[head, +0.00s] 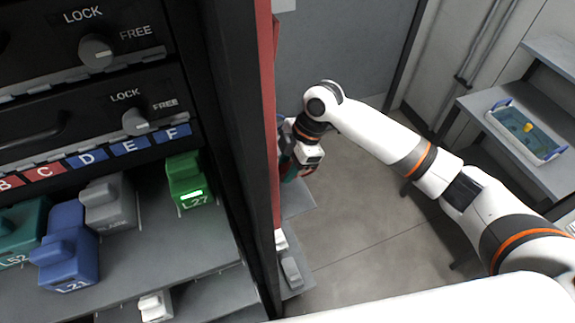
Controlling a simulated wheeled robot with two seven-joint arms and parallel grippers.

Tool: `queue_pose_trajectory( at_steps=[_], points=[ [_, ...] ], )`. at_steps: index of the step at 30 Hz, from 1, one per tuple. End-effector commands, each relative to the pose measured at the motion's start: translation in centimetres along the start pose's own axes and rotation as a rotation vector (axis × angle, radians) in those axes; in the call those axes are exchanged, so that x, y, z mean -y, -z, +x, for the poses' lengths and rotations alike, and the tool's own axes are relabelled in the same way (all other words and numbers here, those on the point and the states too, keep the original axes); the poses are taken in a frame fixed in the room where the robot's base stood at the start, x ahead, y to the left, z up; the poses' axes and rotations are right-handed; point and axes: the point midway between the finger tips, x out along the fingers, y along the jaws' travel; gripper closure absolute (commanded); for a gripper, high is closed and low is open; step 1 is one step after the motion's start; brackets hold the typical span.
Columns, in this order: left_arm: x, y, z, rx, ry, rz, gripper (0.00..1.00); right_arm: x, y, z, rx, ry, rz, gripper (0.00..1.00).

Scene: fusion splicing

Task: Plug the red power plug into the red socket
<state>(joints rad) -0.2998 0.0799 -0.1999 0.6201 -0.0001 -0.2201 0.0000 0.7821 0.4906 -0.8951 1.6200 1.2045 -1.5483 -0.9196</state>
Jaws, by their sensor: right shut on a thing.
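My right gripper (290,165) is at the end of my right arm, beyond the red edge panel of the cabinet. The panel partly hides it. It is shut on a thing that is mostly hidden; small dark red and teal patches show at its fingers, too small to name. I cannot make out the red power plug or the red socket for certain. My left gripper is not in view.
The cabinet's red edge panel (268,120) stands close left of my right gripper. A shelf (150,255) holds a green module (188,180), a blue module (68,250) and grey ones. A tray (524,130) rests on a bench at right. Open floor (350,220) lies between.

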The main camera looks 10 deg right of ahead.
Motion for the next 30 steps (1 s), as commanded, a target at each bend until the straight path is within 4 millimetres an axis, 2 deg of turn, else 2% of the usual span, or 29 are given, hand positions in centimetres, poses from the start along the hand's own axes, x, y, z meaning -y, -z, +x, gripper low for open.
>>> queue_pose_trajectory(
  at_steps=[6,30],
  points=[
    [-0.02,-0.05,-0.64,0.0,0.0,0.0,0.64,-0.01,-0.05,-0.09,0.0,-0.001,0.001,0.9],
    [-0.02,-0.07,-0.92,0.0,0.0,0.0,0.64,0.01,-0.68,0.24,0.001,0.0,0.0,0.9]
  ],
)
